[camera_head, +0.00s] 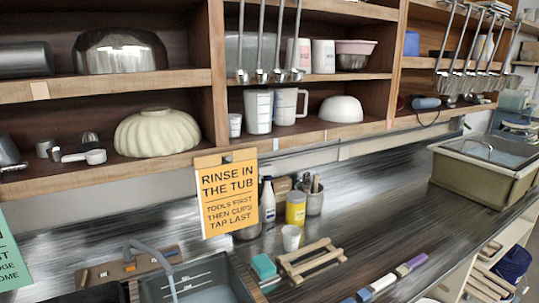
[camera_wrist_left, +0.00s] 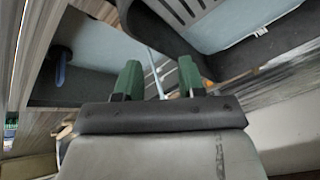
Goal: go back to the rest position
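My left gripper (camera_wrist_left: 158,72) shows in the left wrist view, with its two green fingers apart. I see nothing held between them; a thin pale strip shows in the gap behind. Sink basins and the counter edge lie beyond the fingertips. In the head view neither gripper nor arm shows. My right gripper is in no view.
The sink (camera_head: 205,283) with its grey tap (camera_head: 150,258) is at the lower left. A wooden rack (camera_head: 311,260), a teal sponge (camera_head: 263,266) and a white cup (camera_head: 291,237) stand beside it. An olive tub (camera_head: 480,176) is at right. Shelves with hanging ladles overhang the counter.

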